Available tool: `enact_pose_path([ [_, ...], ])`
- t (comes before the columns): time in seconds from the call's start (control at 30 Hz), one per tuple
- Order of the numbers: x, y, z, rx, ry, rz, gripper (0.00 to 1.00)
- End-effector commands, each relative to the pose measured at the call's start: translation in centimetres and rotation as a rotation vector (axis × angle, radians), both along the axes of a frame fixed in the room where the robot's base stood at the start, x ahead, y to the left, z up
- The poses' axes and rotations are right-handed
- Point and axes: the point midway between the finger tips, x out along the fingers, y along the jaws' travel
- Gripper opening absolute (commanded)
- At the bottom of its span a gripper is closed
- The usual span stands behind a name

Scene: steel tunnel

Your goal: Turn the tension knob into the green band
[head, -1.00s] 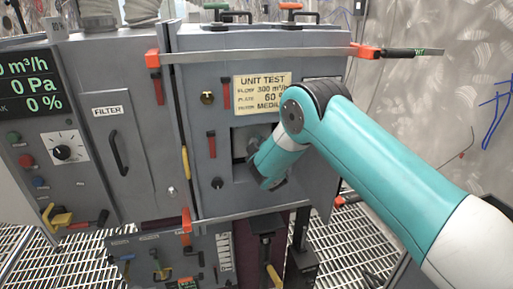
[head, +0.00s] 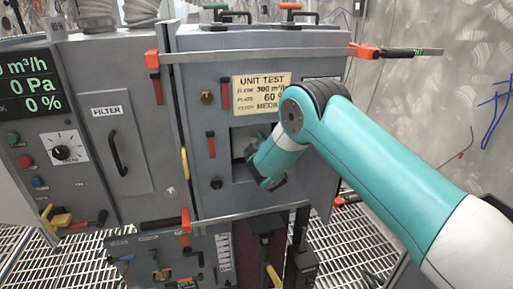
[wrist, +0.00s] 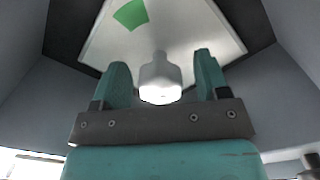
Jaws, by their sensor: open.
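The tension knob (wrist: 160,78) is pale grey and stands out from a white dial plate (wrist: 95,45) in the wrist view. A green band (wrist: 131,14) is marked on the plate, up and left of the knob. My gripper (wrist: 162,75) is open, with one teal finger on each side of the knob and a visible gap to each. I cannot tell where the knob's pointer aims. In the head view my arm covers the knob, and only part of the white plate (head: 240,138) in its recess shows.
The recess has grey side walls (wrist: 30,85) close around my gripper. The grey cabinet front carries a UNIT TEST label (head: 262,92), a red lever (head: 210,145) and a black knob (head: 216,183) near the opening. A rail (head: 250,55) with red clamps crosses above.

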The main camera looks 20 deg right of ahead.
Motion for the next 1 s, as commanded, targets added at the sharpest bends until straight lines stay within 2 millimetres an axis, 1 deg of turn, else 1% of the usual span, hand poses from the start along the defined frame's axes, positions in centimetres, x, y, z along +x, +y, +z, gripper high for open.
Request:
enact_pose_path([
  [0.13,-0.7,0.1,-0.2,-0.001,0.002,-0.001,0.68],
  [0.23,-2.1,0.1,-0.4,-0.002,0.002,0.000,0.68],
  [0.47,-6.9,0.2,-0.9,-0.004,0.004,0.003,0.68],
  [0.7,-11.9,0.2,-1.0,-0.004,0.001,0.006,0.68],
  [0.87,-14.8,0.2,-0.9,-0.002,0.001,0.005,0.68],
  [1.0,-16.2,0.2,-0.5,0.000,0.000,0.002,0.68],
])
